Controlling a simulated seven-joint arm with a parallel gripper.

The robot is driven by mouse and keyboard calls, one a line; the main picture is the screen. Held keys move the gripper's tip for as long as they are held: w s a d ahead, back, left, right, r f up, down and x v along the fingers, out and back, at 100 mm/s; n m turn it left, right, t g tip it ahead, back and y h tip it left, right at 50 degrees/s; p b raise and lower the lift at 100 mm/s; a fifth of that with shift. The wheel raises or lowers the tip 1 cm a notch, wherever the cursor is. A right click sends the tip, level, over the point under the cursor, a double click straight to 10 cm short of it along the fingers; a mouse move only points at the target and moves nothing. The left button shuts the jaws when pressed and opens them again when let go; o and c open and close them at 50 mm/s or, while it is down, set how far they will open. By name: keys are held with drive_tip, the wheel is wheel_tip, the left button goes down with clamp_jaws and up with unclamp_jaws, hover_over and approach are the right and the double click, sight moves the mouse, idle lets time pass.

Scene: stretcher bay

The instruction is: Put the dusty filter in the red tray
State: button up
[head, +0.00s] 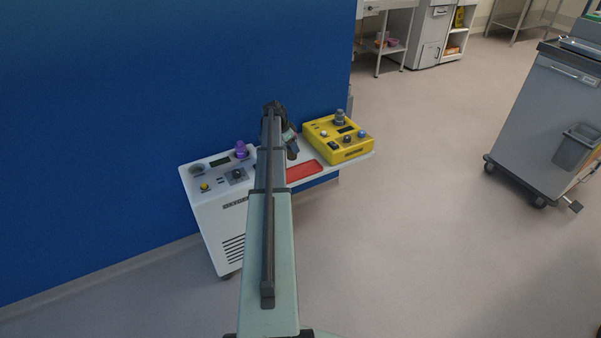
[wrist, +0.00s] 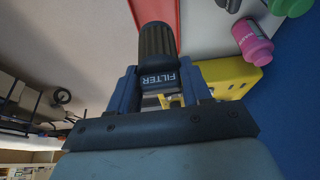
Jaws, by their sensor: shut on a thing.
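The filter (wrist: 157,45) is a dark grey ribbed cylinder with a white FILTER label on its near end. My gripper (wrist: 155,80) is shut on that labelled end, with blue fingers on either side. The red tray (head: 305,171) lies flat on the white cart's shelf, partly hidden behind my arm. In the wrist view the tray (wrist: 157,8) shows beyond the filter's far end; I cannot tell whether they touch. In the head view my gripper (head: 291,143) is beside the tray's far edge, largely hidden by my arm.
A yellow device with knobs (head: 338,138) stands right of the tray. The white machine (head: 219,187) with a purple-topped part (head: 241,149) is on the left. A blue wall (head: 160,100) rises behind. A grey trolley (head: 545,115) stands far right, with clear floor between.

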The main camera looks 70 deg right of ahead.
drive_tip(key=shift+f, duration=5)
drive_tip(key=shift+f, duration=0.15)
drive_tip(key=o, duration=1)
drive_tip(key=shift+o, duration=0.2)
drive_tip(key=v, duration=1.2)
